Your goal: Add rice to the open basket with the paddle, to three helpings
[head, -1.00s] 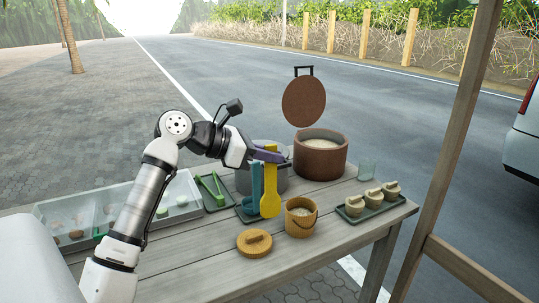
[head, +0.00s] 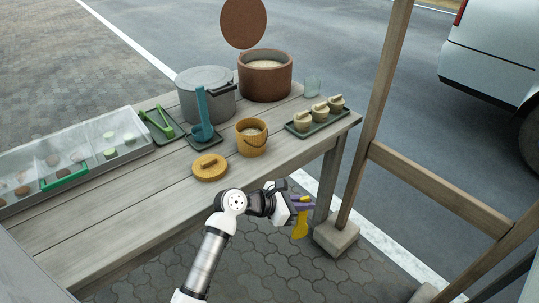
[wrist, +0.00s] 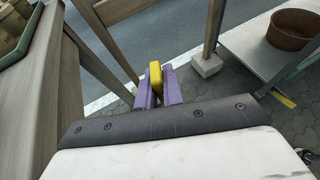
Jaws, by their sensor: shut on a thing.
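My gripper (head: 301,201) is shut on the yellow paddle (head: 300,226), which hangs down from its purple fingers, beyond the table's front edge and over the paving. In the wrist view the paddle (wrist: 155,74) stands between the purple fingers; its far end is hidden.
A grey pot (head: 206,97), a blue ladle (head: 203,112), green tongs (head: 160,124) and a glass (head: 312,86) stand nearby. A tray (head: 328,123) holds several small lidded baskets. A wooden post (head: 376,110) rises right of the table. The wrist view shows a brown vessel (wrist: 292,32).

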